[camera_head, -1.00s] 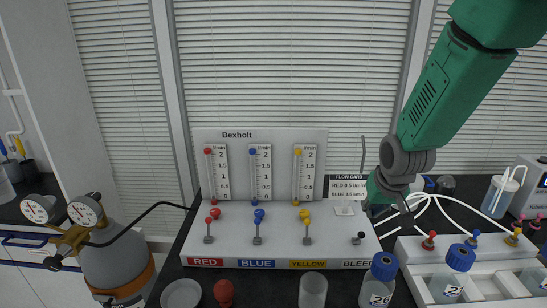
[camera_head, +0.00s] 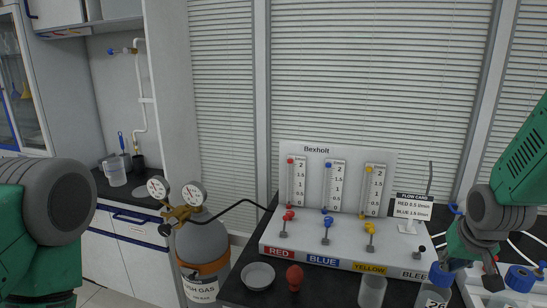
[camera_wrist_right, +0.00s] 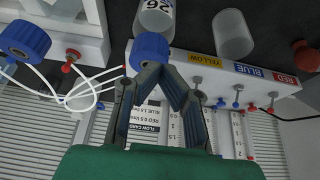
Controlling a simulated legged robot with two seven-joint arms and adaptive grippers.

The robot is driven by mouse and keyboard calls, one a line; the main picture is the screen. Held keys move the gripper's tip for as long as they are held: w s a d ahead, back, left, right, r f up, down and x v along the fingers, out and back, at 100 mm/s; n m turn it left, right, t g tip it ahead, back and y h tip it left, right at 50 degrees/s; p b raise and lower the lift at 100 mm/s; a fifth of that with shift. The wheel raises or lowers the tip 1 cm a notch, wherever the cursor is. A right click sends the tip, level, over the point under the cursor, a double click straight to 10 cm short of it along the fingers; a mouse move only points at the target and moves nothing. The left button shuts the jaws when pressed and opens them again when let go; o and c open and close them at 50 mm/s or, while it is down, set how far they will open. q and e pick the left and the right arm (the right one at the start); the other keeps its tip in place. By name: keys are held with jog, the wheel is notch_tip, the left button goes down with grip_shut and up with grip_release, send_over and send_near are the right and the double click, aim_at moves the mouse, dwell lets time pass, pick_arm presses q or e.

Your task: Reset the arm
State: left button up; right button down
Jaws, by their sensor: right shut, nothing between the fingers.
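My right arm comes in at the right edge of the head view, green with a grey joint. Its dark gripper (camera_head: 490,276) points down beside the bottle with the blue cap (camera_head: 441,274). In the right wrist view the two fingers (camera_wrist_right: 163,72) meet at their tips, with nothing between them. The blue cap (camera_wrist_right: 151,47) shows just beyond the fingertips there; I cannot tell whether they touch. My left arm shows as a green link with a grey joint at the left of the head view; its gripper is out of view.
The Bexholt flow panel (camera_head: 337,150) stands on the dark bench with red, blue, yellow and bleed valves. A flow card (camera_head: 411,206) stands at its right. A gas cylinder (camera_head: 203,245) with gauges stands left. A dish (camera_head: 258,276), a red bulb (camera_head: 294,277) and a clear cup (camera_head: 372,291) stand in front.

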jog(key=s+a+f+n+g+b, duration=0.1)
jog(key=s+a+f+b, duration=0.1)
jog(key=s+f, duration=0.35)
jog(key=s+a+f+b, duration=0.2)
jog(key=s+f, duration=0.1)
jog(key=f, duration=0.6)
jog(key=s+a+f+n+g+b, duration=0.15)
jog(key=s+f, duration=0.25)
jog(key=f, duration=0.4)
jog(key=s+a+f+n+b, duration=0.1)
jog(key=s+a+f+b, duration=0.1)
jog(key=s+f, duration=0.4)
jog(key=s+a+f+g+y+b, duration=0.1)
jog(key=s+a+f+b, duration=0.2)
jog(key=s, duration=0.9)
notch_tip(320, 180, down, 4)
jog(key=shift+s+a+r+n, duration=0.2)
jog(key=shift+s+r+n, duration=0.05)
jog(key=shift+n, duration=0.1)
